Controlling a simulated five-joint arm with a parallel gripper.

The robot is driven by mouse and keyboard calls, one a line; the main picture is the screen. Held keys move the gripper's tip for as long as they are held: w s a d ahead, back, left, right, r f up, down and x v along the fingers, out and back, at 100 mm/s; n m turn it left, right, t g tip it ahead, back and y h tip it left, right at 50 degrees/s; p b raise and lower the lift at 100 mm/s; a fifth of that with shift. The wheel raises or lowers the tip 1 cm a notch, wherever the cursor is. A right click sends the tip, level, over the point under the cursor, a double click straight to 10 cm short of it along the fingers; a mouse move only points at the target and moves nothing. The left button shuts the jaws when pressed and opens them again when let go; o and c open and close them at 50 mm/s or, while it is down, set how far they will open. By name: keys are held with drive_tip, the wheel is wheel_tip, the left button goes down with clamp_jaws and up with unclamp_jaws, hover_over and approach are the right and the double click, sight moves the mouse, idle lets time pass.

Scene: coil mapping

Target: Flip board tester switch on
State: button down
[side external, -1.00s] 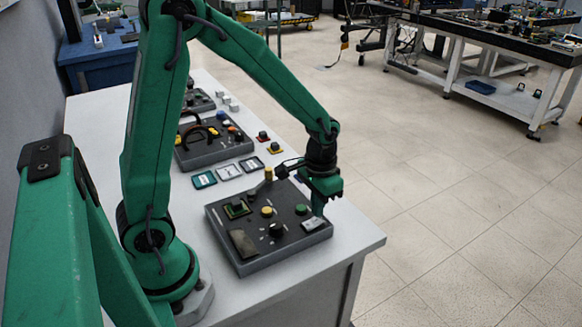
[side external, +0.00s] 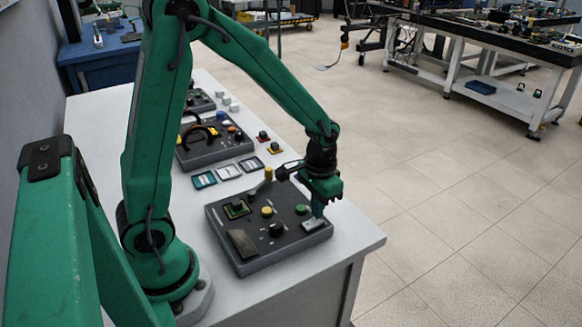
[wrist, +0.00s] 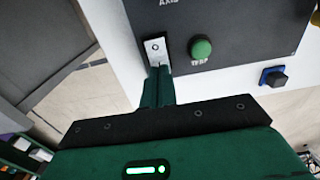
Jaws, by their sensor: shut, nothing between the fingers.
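The board tester (side external: 246,257) is a dark grey box on the white bench with several controls on its top. A small light plate (side external: 313,225), which appears to hold the switch, lies at its right corner; it also shows in the wrist view (wrist: 155,49).
Another control box (side external: 215,155) and several coloured tiles (side external: 228,172) lie behind. The bench's front right corner is clear.

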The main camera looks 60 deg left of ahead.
drive_tip(key=shift+f, duration=0.65)
idle(0.6)
drive_tip(key=shift+r, duration=3.5)
drive_tip(key=s+r+t, duration=0.5)
drive_tip(key=s+r, duration=0.7)
drive_tip(key=s, duration=0.1)
drive_tip(key=shift+a+r+t, duration=0.15)
drive_tip(key=shift+r+t, duration=0.1)
drive_tip(key=shift+t, duration=0.05)
